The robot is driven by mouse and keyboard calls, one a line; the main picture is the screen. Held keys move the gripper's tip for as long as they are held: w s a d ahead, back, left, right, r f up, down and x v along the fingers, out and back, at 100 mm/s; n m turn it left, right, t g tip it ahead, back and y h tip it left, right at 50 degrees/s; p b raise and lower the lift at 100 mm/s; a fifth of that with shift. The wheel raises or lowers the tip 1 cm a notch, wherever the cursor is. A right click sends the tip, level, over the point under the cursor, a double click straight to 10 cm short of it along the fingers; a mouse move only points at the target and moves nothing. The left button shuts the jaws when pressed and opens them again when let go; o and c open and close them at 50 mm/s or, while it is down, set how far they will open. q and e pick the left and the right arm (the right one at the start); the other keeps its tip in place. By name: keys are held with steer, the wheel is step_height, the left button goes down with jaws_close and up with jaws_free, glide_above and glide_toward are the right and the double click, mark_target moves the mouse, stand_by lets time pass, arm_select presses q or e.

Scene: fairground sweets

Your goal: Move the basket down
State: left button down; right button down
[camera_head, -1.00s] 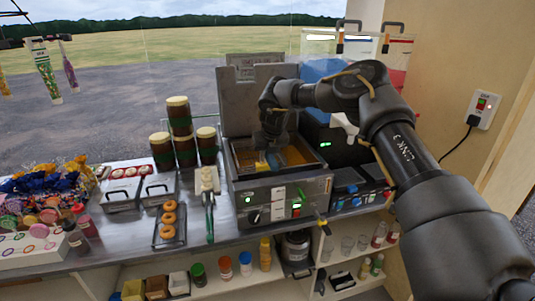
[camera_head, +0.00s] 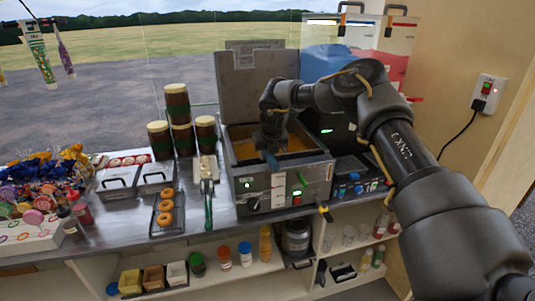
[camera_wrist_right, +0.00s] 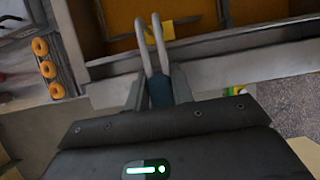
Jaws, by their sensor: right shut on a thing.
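The fryer (camera_head: 322,178) stands on the counter with its grey lid raised behind it and orange oil (camera_head: 245,151) in its open well. My right gripper (camera_head: 270,145) reaches down over the front part of the well. In the right wrist view its fingers (camera_wrist_right: 160,95) are shut on the blue grip of the basket handle (camera_wrist_right: 158,88). Two pale metal rods of the handle run from this grip over the fryer's front rim. The basket itself is mostly hidden, and how deep it sits cannot be told. My left gripper is not in view.
A tray of several doughnuts (camera_head: 166,222) and a rack with a green-handled tool (camera_head: 208,205) stand left of the fryer. Stacked dark jars (camera_head: 181,138) stand behind them. Clear drink tanks (camera_head: 395,45) are at the back right. A wall socket (camera_head: 487,90) is further right.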

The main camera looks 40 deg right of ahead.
steer(key=c, duration=1.1)
jaws_free()
steer(key=shift+f, duration=0.1)
steer(key=shift+s+r, duration=0.1)
steer(key=shift+r, duration=0.15)
steer(key=b+v, duration=0.3)
steer(key=v, duration=0.6)
steer(key=shift+a, duration=0.1)
steer(key=shift+s+r, duration=0.25)
steer(key=shift+r, duration=0.45)
steer(key=shift+a, duration=0.15)
